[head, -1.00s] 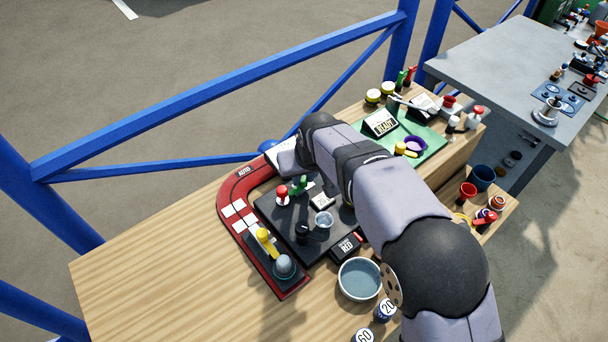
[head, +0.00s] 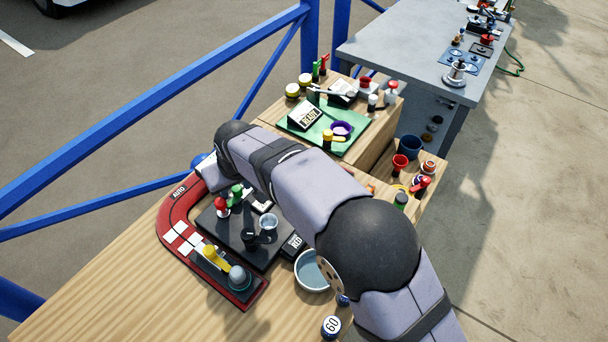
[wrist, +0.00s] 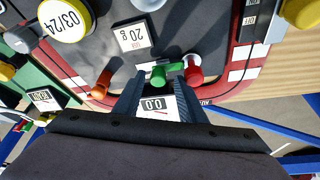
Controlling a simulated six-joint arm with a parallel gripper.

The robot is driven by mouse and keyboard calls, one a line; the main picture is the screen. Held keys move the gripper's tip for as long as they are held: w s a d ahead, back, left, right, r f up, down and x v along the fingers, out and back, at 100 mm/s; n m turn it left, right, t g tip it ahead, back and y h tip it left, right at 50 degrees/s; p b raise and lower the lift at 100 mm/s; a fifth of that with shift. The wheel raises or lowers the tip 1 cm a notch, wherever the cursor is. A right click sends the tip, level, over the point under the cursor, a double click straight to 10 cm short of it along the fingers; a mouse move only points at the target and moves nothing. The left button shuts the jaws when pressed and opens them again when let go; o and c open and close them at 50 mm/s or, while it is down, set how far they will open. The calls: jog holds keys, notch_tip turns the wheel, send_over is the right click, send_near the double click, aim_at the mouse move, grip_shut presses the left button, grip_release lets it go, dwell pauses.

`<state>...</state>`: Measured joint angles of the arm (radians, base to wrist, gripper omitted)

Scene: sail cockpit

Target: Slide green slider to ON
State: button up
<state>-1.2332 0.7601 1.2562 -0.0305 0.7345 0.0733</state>
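The green slider knob (wrist: 158,75) stands on a dark panel (wrist: 107,53), close beside a red knob (wrist: 193,72). In the head view the green knob (head: 237,190) and the red knob (head: 221,204) stand near the panel's far left edge. My gripper (wrist: 158,90) is open, its two fingers on either side of the green knob with gaps showing. Whether the fingers reach down around its stem, I cannot tell. A white plate reading 0.0 (wrist: 157,106) shows between the fingers. In the head view my arm hides most of the gripper.
A red curved track (head: 172,228) with white squares borders the panel. A yellow lever (head: 215,257) and a grey dome (head: 239,278) stand at its near end. A clear cup (head: 268,223) is on the panel. A bowl (head: 311,270) sits beside it. Bare wood lies at lower left.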

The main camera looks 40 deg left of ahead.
jog(key=shift+w, duration=0.45)
jog(key=shift+w+r, duration=0.15)
jog(key=shift+r, duration=0.15)
jog(key=b+v, duration=0.2)
jog(key=v, duration=0.5)
jog(key=w+d+m+p, duration=0.1)
jog(key=w+d, duration=0.3)
jog(key=d, duration=0.4)
jog(key=w+d+m+h+p, duration=0.1)
jog(key=w+d+m, duration=0.1)
jog(key=w+d, duration=0.3)
jog(key=w+d+m+h+p, duration=0.1)
jog(key=w+d, duration=0.4)
jog(key=d, duration=0.6)
jog(key=shift+f+m+p, duration=0.15)
jog(key=shift+m+p, duration=0.45)
jog(key=shift+t, duration=0.3)
